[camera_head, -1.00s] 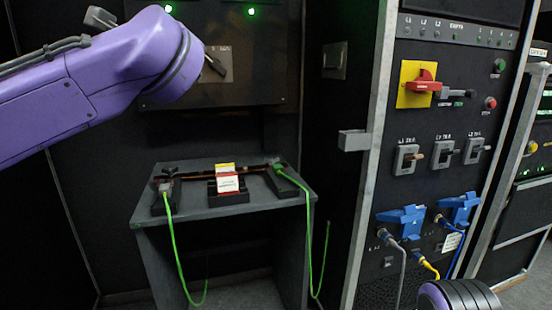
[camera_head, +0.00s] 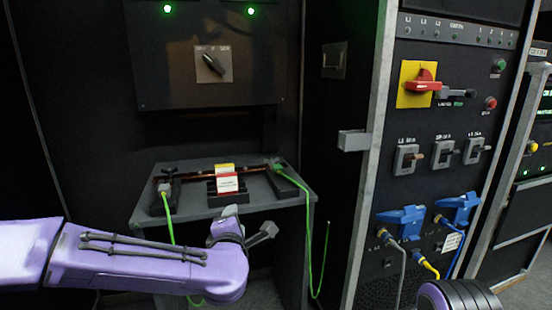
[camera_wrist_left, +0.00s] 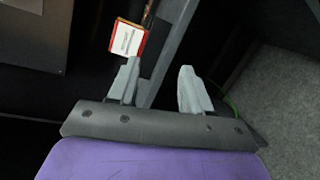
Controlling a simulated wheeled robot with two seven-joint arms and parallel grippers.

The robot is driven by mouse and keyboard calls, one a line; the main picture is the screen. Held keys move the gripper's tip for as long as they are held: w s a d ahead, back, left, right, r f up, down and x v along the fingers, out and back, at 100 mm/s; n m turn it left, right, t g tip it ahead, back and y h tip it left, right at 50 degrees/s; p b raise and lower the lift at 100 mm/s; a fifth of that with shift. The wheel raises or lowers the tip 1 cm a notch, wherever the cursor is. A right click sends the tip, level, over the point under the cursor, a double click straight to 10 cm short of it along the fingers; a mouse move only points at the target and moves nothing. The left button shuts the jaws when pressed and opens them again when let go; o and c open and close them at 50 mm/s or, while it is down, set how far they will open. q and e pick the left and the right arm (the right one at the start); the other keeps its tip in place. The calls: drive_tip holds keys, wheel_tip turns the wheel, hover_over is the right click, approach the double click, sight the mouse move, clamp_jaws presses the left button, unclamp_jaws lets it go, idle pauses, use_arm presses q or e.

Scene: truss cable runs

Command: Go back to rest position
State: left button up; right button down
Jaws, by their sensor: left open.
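My left arm comes in low from the left in the head view, its purple wrist in front of the small grey table (camera_head: 262,207). The left gripper (camera_wrist_left: 158,82) shows in the left wrist view with its two grey fingers apart and nothing between them. Beyond the fingers, the red-edged white card (camera_wrist_left: 127,38) shows near the table edge. In the head view the gripper is small and partly hidden by the wrist, so its fingers are hard to make out. My right gripper is not in view.
The table holds a copper-coloured bar with green leads (camera_head: 293,182) and a white card (camera_head: 228,183). A rotary switch (camera_head: 212,65) is on the panel behind. A cabinet with a red handle (camera_head: 422,85) and blue connectors (camera_head: 402,217) stands to the right.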

use_arm(q)
drive_tip(key=s+a+f+m+g, duration=0.1)
drive_tip(key=s+f+m, duration=0.15)
drive_tip(key=f, duration=0.55)
drive_tip(key=s+a+f+m+g, duration=0.1)
drive_tip(key=s+f+m+g, duration=0.15)
drive_tip(key=f, duration=0.55)
drive_tip(key=s+a+f+m+g, duration=0.3)
drive_tip(key=s+a+f+m, duration=0.15)
drive_tip(key=s+f, duration=0.5)
drive_tip(key=s+a+f+m+g, duration=0.25)
drive_tip(key=s+a+f, duration=0.25)
drive_tip(key=s+f, duration=0.5)
drive_tip(key=s+a+f+m+g+y, duration=0.1)
drive_tip(key=s+a+f+m+g, duration=0.15)
drive_tip(key=s+a, duration=0.35)
drive_tip(key=s+a+f+m+g+y, duration=0.1)
drive_tip(key=s+a+f, duration=0.25)
drive_tip(key=s, duration=0.45)
wheel_tip(320, 180, up, 15)
drive_tip(key=s+p, duration=0.1)
drive_tip(key=p, duration=1.4)
drive_tip(key=shift+s+d+f+p, duration=0.2)
drive_tip(key=shift+s+d+p, duration=0.1)
drive_tip(key=shift+p, duration=0.1)
drive_tip(key=shift+n, duration=0.25)
